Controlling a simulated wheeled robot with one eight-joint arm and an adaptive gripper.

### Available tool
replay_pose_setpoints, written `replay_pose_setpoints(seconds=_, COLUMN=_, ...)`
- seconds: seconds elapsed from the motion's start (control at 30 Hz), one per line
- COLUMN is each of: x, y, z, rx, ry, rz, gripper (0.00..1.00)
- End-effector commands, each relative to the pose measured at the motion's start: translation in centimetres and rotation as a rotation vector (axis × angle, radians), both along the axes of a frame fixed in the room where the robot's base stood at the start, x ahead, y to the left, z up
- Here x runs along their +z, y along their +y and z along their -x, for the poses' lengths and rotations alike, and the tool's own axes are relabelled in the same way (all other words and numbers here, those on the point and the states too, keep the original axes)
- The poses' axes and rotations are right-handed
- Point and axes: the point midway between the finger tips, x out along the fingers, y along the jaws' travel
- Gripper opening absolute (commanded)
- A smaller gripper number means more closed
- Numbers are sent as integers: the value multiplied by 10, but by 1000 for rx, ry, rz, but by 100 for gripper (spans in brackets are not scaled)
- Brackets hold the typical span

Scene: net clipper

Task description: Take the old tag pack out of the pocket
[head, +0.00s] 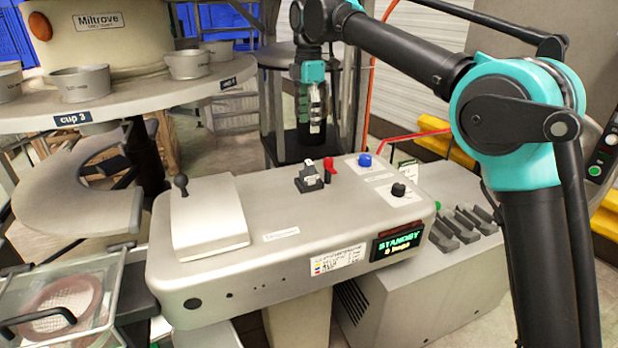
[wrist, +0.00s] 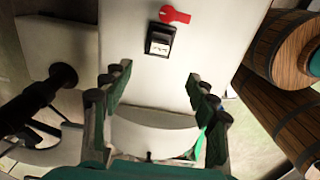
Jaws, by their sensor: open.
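The pocket is a small black holder (head: 310,184) on top of the grey clipper machine. A small pale block, likely the tag pack (head: 308,166), shows at its top. In the wrist view the black holder (wrist: 153,32) is near the top, with the pale pack (wrist: 159,47) inside its frame. A red lever (head: 328,166) stands right beside the holder; it also shows in the wrist view (wrist: 175,15). My gripper (head: 313,128) is up behind the machine's far edge in the head view. Its fingers (wrist: 160,84) are wide apart and empty, clear of the holder.
The machine top also carries a hinged cover with a black knob (head: 181,186), a blue button (head: 365,160) and a black dial (head: 398,190). The display (head: 398,243) reads STANDBY. A round cup table (head: 150,97) stands at left. Wooden barrels (wrist: 283,100) show at right in the wrist view.

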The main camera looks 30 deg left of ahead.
Motion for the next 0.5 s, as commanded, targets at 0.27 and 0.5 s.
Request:
replay_pose_setpoints(seconds=0.27, x=-56, y=0, z=-1, rx=-2, ry=0, rz=0, gripper=59)
replay_pose_setpoints(seconds=0.5, x=-89, y=0, z=-1, rx=-3, ry=-1, rz=-1, gripper=59)
